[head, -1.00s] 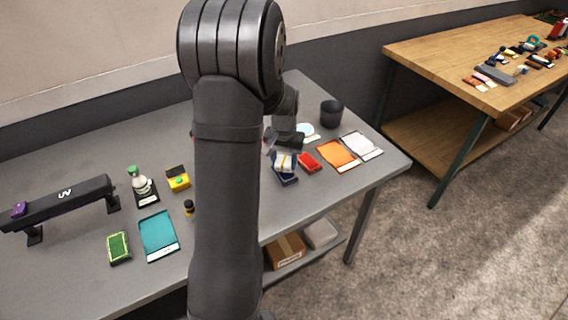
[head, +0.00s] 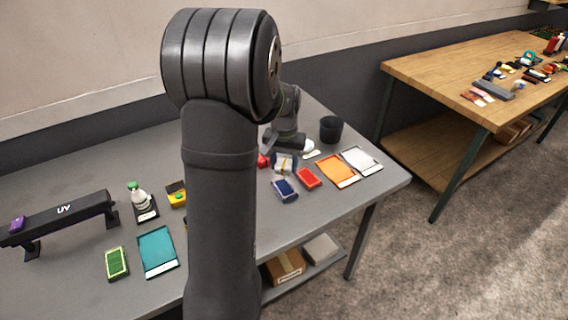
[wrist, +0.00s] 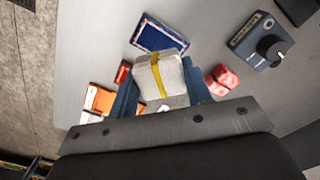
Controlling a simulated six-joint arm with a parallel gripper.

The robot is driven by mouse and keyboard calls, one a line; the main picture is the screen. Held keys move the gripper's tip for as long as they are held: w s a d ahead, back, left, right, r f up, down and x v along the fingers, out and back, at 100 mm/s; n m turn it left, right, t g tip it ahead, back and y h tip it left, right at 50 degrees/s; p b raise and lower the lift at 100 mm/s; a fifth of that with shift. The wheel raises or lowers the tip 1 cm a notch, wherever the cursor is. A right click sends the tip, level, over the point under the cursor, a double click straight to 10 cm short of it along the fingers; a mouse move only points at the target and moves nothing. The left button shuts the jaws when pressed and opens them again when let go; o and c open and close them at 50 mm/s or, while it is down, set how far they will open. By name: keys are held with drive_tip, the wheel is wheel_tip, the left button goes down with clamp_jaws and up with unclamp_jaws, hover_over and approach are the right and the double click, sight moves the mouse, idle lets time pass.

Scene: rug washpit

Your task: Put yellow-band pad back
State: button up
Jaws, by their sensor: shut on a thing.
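The white pad with a yellow band (wrist: 160,78) is between my gripper's two blue fingers in the wrist view, and they are shut on it. In the head view the pad (head: 284,163) shows below my dark gripper (head: 284,154), behind a blue, pale-rimmed item (head: 285,190). How high the pad is above the table is hard to tell. My arm hides part of the table's middle.
A red pad (head: 309,178), an orange tray (head: 338,170) and a white tray (head: 361,160) lie to the right. A dark cup (head: 331,130) stands behind. A red item (wrist: 222,80) and a knobbed device (wrist: 262,42) are right of the fingers. A teal tray (head: 157,251) lies front left.

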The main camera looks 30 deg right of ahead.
drive_tip(key=w+d+r, duration=0.2)
drive_tip(key=w+d, duration=0.2)
drive_tip(key=d, duration=0.8)
hover_over(284, 156)
wheel_tip(284, 156, down, 6)
drive_tip(key=shift+s+f, duration=0.1)
drive_tip(key=shift+f, duration=2.1)
drive_tip(key=shift+f, duration=0.15)
drive_tip(key=o, duration=0.9)
wheel_tip(284, 156, up, 12)
drive_tip(key=shift+r, duration=0.15)
